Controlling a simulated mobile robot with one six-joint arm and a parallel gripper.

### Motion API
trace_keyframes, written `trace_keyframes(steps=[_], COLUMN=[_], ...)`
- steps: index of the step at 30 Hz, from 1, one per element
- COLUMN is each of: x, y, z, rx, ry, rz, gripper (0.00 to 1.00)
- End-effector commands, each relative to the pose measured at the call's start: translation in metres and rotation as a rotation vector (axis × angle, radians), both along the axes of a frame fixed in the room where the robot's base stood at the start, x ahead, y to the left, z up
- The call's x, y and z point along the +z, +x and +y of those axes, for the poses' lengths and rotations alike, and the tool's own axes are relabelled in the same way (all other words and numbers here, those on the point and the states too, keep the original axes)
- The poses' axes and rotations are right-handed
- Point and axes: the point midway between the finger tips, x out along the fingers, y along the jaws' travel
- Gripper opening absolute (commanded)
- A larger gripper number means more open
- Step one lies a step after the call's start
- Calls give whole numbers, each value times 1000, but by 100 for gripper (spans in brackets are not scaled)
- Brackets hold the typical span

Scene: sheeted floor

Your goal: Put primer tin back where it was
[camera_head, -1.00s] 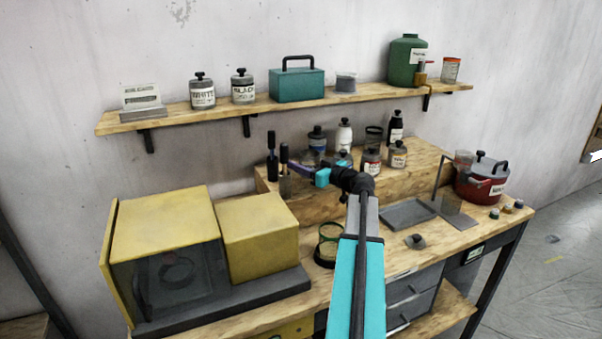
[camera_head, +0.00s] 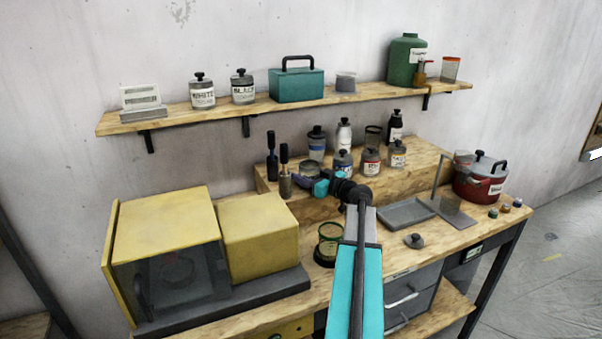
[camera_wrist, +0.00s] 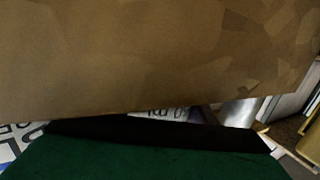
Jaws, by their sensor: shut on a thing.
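My gripper (camera_head: 311,183) is at the left part of the raised wooden step (camera_head: 320,208) on the bench. It is shut on a small grey tin (camera_head: 313,167), apparently the primer tin, partly hidden by the gripper; its label cannot be read. Whether the tin touches the step cannot be told. To its right on the step are tins with a blue label (camera_head: 342,164), a red label (camera_head: 371,163) and a pale label (camera_head: 397,155). A small card sign (camera_head: 141,98) stands on the wall shelf. The wrist view is mostly filled by a close brown surface and a dark green one.
Two black-topped slim items (camera_head: 271,160) stand left of the gripper. Bottles (camera_head: 344,134) stand behind. A yellow cabinet (camera_head: 165,235), green-rimmed cup (camera_head: 330,240), grey tray (camera_head: 405,213) and red pot (camera_head: 480,182) are on the bench. The wall shelf (camera_head: 215,113) holds jars and a teal box.

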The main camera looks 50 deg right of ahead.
Motion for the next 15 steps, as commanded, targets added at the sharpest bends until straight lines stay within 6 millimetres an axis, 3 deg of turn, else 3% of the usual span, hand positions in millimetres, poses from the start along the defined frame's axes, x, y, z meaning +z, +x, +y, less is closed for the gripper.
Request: trace_keyframes(steps=[14,15], x=[-2,-3], y=[0,0], z=[1,1], rx=[1,1], ry=[-1,-1], rz=[-1,0], gripper=[14,53])
